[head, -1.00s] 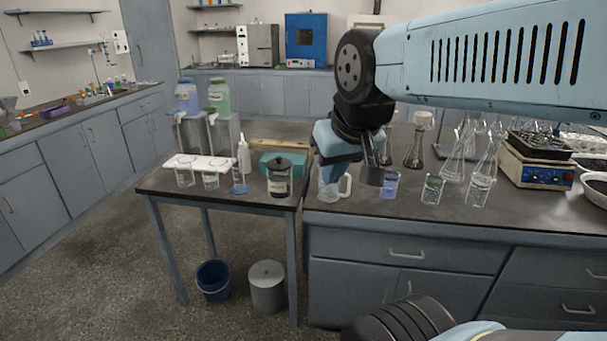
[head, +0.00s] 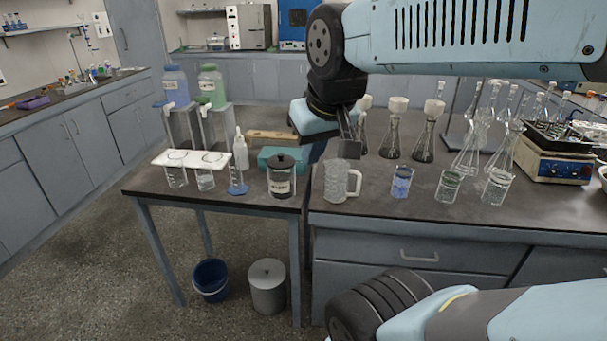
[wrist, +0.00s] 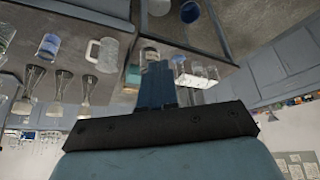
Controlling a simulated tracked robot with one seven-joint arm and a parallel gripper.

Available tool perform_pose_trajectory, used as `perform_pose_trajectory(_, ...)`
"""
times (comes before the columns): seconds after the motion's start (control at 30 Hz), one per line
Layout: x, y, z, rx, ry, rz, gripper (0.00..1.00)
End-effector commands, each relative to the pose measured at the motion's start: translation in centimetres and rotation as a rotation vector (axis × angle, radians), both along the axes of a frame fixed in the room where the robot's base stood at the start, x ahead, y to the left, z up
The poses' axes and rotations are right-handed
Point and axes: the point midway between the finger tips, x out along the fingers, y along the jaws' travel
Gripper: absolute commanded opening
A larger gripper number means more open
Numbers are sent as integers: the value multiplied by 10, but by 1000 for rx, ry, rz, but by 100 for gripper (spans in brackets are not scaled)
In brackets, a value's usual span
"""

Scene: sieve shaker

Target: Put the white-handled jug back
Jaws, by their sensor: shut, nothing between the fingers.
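The glass jug with the white handle (head: 337,184) stands upright near the left front edge of the dark bench. Its handle points right in the head view. The jug also shows upside down in the wrist view (wrist: 102,54). My gripper (head: 350,149) is shut and empty.
Conical flasks (head: 425,140) stand behind. Left of a narrow gap, a side table (head: 225,199) holds a lidded jar (head: 282,178) and a teal box (head: 275,157). The bench front right of the jug has bare space.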

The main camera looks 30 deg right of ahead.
Motion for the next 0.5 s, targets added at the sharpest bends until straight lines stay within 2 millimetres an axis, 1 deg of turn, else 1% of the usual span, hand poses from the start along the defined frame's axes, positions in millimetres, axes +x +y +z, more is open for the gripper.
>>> perform_pose_trajectory(0.13, 17, -3, -13, -57, 94, 44, 0)
perform_pose_trajectory(0.5, 68, -27, -60, -269, 392, 210, 0)
